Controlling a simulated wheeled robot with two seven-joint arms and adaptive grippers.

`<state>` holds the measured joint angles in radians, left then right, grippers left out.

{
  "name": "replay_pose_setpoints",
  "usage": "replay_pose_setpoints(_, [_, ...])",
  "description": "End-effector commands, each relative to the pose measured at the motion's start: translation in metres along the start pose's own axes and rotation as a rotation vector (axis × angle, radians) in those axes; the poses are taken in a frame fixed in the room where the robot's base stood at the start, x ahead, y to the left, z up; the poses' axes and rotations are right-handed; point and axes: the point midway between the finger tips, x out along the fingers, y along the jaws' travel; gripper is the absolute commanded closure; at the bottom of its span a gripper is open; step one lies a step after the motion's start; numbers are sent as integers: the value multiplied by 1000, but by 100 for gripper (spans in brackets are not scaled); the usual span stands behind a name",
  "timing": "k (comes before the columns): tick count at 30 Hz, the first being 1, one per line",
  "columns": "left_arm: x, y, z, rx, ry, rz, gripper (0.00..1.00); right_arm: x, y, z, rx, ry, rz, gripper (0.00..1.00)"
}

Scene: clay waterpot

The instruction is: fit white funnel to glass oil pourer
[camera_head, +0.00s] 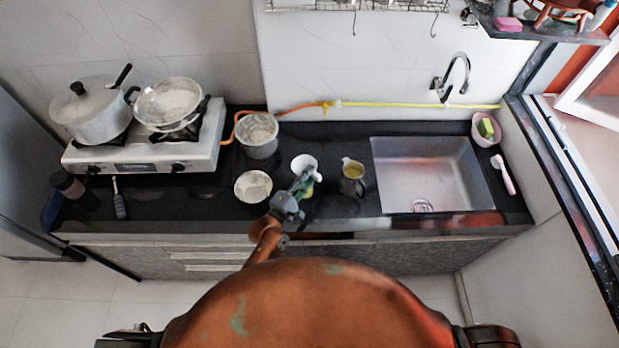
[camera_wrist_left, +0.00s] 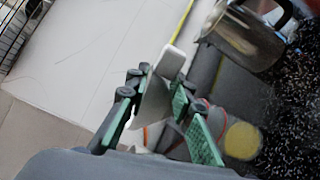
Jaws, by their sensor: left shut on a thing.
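The white funnel (camera_head: 304,163) is held over the dark counter in the head view; its pale side (camera_wrist_left: 152,100) also shows in the left wrist view. My left gripper (camera_head: 303,181) is shut on it, and its green-padded fingers (camera_wrist_left: 166,104) stand on both sides of it. A yellow-filled vessel (camera_head: 309,190), seemingly the glass oil pourer, is partly hidden by the gripper. Its yellow content (camera_wrist_left: 242,140) shows beside the fingers in the wrist view. The funnel appears apart from it; the exact height gap cannot be told. My right gripper is not in view.
A metal jug (camera_head: 353,186) stands just right of the gripper. A bowl (camera_head: 253,187) and a pot (camera_head: 259,146) stand to the left. The stove (camera_head: 142,152) is farther left, the sink (camera_head: 425,172) to the right. A yellow hose (camera_head: 420,105) runs along the wall.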

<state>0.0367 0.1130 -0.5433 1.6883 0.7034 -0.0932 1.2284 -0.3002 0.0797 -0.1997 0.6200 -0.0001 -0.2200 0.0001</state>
Motion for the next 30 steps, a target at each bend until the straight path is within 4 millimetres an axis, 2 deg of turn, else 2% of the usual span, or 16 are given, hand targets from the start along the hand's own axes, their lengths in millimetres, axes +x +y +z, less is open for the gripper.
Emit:
replay_pose_setpoints(1, [0, 0, 0, 0, 0, 0, 95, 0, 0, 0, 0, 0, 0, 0])
replay_pose_setpoints(2, [0, 0, 0, 0, 0, 0, 76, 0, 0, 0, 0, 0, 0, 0])
replay_pose_setpoints(10, [0, 0, 0, 0, 1, 0, 58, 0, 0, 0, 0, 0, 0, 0])
replay_pose_setpoints(17, [0, 0, 0, 0, 1, -1, 58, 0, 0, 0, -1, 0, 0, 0])
replay_pose_setpoints(20, [-3, -1, -1, 0, 1, -1, 58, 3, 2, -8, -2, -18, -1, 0])
replay_pose_setpoints(23, [-13, -2, -1, 0, 2, -3, 58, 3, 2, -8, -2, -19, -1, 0])
replay_pose_setpoints(30, [-49, 0, 0, 1, 2, -2, 58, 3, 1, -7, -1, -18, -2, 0])
